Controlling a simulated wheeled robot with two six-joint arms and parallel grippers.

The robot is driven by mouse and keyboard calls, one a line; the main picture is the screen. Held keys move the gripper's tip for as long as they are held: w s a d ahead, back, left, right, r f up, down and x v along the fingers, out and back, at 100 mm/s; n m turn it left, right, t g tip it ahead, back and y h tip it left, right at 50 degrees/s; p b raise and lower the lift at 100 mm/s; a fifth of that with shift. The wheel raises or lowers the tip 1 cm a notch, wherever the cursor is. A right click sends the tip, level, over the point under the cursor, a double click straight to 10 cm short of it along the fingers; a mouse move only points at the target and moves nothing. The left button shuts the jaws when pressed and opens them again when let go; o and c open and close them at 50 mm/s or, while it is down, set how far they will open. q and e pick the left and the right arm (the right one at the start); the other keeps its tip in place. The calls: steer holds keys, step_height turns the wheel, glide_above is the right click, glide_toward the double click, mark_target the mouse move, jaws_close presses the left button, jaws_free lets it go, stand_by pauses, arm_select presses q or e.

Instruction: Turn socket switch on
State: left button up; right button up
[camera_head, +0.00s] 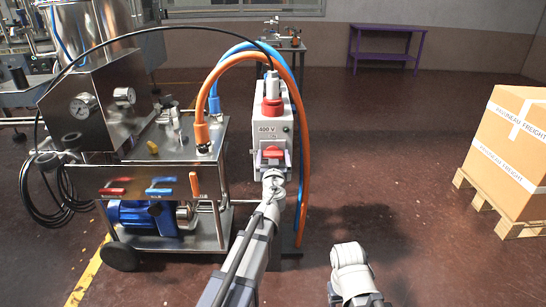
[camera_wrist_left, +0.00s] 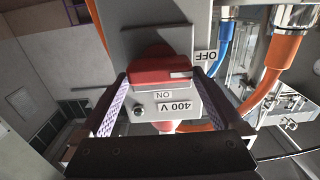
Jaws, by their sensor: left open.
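The grey 400 V socket box (camera_head: 287,155) stands upright in the middle of the head view. Its red switch (camera_head: 273,152) is on the lower front. In the left wrist view the red switch (camera_wrist_left: 160,66) appears close up, with a pale mark at its right end. The OFF label (camera_wrist_left: 205,56) is to its right and the ON label (camera_wrist_left: 163,95) below it in that picture. My left gripper (camera_wrist_left: 160,80) is open, with one finger on each side of the switch. I cannot tell whether the fingers touch it. My right gripper is out of view.
Orange (camera_head: 303,150) and blue hoses arch around the box. A steel machine cart (camera_head: 170,178) stands close on the left. A pallet with a cardboard box (camera_head: 512,150) is at the right. A purple table (camera_head: 385,55) is far back. The floor between is open.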

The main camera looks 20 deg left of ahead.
arm_select(q)
steer(key=c, duration=1)
steer(key=shift+m, duration=0.3)
steer(key=m, duration=0.3)
steer(key=shift+d+m, duration=0.2)
steer(key=shift+m, duration=0.2)
steer(key=m, duration=0.4)
steer(key=shift+w+d+f+m, duration=0.1)
steer(key=shift+d+f+m, duration=0.1)
steer(key=shift+m, duration=0.1)
steer(key=m, duration=0.4)
steer(key=shift+d+f+m+b, duration=0.1)
steer(key=shift+f+m+b, duration=0.05)
steer(key=shift+m+b, duration=0.2)
steer(key=shift+f+m, duration=0.15)
steer(key=shift+m, duration=1.9)
